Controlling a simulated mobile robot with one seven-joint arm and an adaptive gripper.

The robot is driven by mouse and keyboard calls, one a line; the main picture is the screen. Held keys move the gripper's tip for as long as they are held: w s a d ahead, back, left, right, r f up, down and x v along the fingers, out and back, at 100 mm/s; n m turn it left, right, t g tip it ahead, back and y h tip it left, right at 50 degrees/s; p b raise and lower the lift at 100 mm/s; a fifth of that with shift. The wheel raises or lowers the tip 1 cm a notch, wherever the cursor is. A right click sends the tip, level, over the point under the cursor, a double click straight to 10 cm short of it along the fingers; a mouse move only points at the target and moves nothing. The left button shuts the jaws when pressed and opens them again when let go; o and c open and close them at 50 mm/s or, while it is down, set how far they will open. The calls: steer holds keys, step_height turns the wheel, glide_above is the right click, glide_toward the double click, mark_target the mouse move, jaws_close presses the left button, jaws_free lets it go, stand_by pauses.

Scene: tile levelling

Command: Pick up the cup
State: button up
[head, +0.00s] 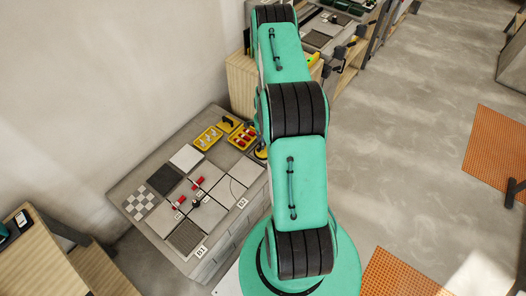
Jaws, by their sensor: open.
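A small round black and yellow item (261,152) sits at the right back edge of the tile block, partly hidden by my arm. It may be a suction cup, but it is too small to tell; no drinking cup shows. My green arm rises through the middle of the head view and reaches toward the top edge. I cannot make out my gripper in this view.
The grey block (127,193) bears several tiles, red pieces and small number tags. Two yellow bins (208,138) (242,137) and a yellow and black tool (228,124) stand at its back. Orange perforated mats (497,150) lie right on open floor.

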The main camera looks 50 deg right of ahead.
steer(key=shift+f, duration=0.15)
steer(key=shift+f+b, duration=0.65)
steer(key=shift+f, duration=1.95)
jaws_close()
